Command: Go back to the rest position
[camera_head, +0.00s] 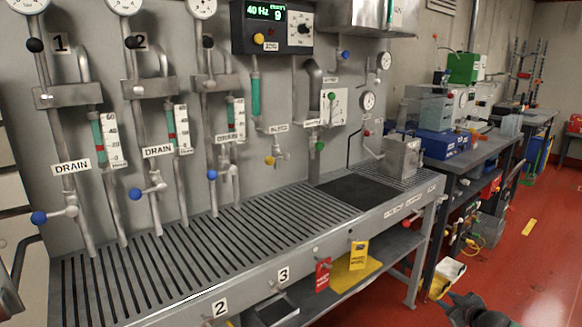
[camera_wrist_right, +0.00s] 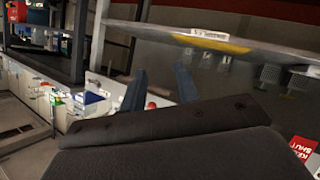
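My right gripper (camera_head: 463,302) shows at the lower right edge of the head view, dark grey, over the red floor and in front of the bench's right end. It is clear of the bench. In the right wrist view its two dark fingers (camera_wrist_right: 160,82) stand apart with nothing held between them. The rest of the right arm is below the picture. I cannot make out my left gripper in the head view; a grey piece at the lower left edge is too cut off to name.
A slatted metal bench (camera_head: 205,275) runs along a grey panel with pipes, gauges and blue-knobbed valves. A dark table (camera_head: 470,150) with equipment stands behind. The red floor (camera_head: 540,260) at right is largely clear.

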